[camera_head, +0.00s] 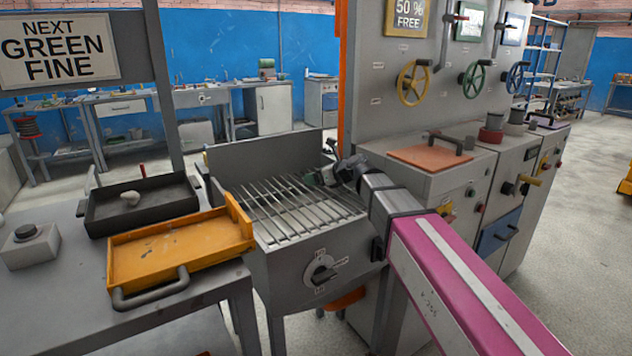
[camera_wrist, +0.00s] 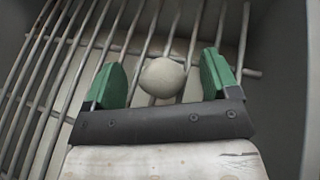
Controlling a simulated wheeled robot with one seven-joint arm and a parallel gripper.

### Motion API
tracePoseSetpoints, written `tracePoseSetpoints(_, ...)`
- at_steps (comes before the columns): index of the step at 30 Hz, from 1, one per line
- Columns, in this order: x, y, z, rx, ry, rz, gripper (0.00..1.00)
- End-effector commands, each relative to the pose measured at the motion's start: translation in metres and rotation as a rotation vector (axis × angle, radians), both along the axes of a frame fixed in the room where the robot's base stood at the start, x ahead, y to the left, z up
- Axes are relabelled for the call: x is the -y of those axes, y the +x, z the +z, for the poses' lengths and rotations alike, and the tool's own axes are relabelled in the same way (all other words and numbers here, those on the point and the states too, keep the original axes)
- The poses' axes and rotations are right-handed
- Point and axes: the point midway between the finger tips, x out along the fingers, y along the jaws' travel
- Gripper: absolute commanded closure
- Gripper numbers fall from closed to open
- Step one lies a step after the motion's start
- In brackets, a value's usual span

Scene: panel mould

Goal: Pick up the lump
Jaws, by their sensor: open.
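In the wrist view a round, pale grey lump (camera_wrist: 162,78) lies over the bars of a metal grate (camera_wrist: 60,75). My gripper (camera_wrist: 161,70) is open, with one green finger on each side of the lump. A gap shows between the lump and each finger. In the head view my gripper (camera_head: 322,176) is low over the right back part of the grate (camera_head: 285,211). I cannot make out the lump between the fingers there. Another small whitish lump (camera_head: 130,198) lies in a dark tray (camera_head: 98,222) on the left.
The grate sits in a grey box with a raised back wall (camera_head: 250,155) and a front dial (camera_head: 321,270). A yellow tray (camera_head: 150,258) with a handle is beside it on the left table. A grey cabinet with an orange lid (camera_head: 430,156) and handwheels (camera_head: 412,83) stands at right.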

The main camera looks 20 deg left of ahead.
Motion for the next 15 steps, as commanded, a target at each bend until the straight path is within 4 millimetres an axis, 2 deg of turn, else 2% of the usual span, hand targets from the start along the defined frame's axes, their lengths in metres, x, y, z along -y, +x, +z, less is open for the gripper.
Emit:
tracePoseSetpoints(3,0.0007,-0.0003,0.0002,0.0,0.0,0.0,0.19)
tracePoseSetpoints(8,0.0008,-0.0004,0.0003,0.0,0.0,0.0,0.71)
tracePoseSetpoints(9,0.0008,-0.0004,0.0003,0.0,0.0,0.0,0.75)
tracePoseSetpoints(15,0.0008,-0.0004,0.0005,0.0,0.001,0.0,0.75)
